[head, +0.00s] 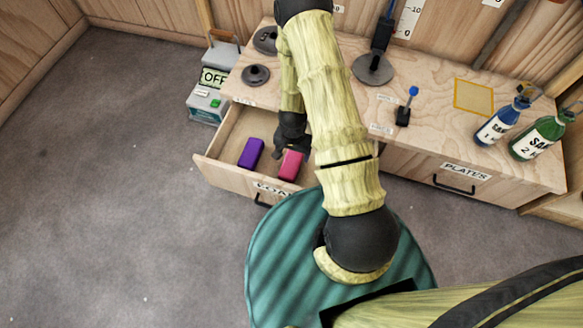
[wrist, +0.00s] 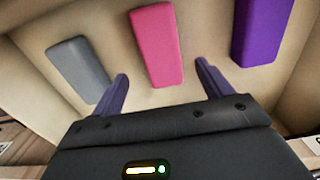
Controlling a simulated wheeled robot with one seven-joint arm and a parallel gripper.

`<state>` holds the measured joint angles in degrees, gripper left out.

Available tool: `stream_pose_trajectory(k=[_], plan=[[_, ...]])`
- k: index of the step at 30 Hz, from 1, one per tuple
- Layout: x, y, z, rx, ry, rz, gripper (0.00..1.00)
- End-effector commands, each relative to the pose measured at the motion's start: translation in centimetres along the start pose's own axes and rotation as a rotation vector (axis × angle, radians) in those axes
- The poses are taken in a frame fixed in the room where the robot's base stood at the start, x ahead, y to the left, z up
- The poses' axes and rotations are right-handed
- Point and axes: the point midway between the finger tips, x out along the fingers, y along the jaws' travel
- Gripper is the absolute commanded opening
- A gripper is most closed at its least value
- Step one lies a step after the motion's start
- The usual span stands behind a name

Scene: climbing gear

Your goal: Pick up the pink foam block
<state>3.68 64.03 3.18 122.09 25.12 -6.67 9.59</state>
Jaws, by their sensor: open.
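The pink foam block (head: 290,166) lies in the open drawer (head: 221,139), to the right of a purple block (head: 250,153). In the wrist view the pink block (wrist: 157,45) lies ahead of my gripper (wrist: 163,85), about midway between its two spread fingers. The fingers are open and empty, with a finger on each side of the block's near end. In the head view my gripper (head: 286,150) is inside the drawer area, beside the pink block and partly hidden by my arm.
In the wrist view a grey block (wrist: 79,68) lies left of the left finger and the purple block (wrist: 262,30) lies to the right. The drawer walls stand close around. Two labelled bottles (head: 496,124) (head: 541,137) stand on the bench at right.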

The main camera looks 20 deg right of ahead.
Motion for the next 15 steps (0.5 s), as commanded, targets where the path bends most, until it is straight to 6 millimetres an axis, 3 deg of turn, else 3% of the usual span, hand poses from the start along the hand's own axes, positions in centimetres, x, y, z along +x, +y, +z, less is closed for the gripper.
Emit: stream_pose_trajectory(k=[3,15], plan=[[1.44,0.01,0.0,0.0,0.0,0.0,0.78],[1.66,-0.01,0.01,0.0,0.001,0.0,0.78]])
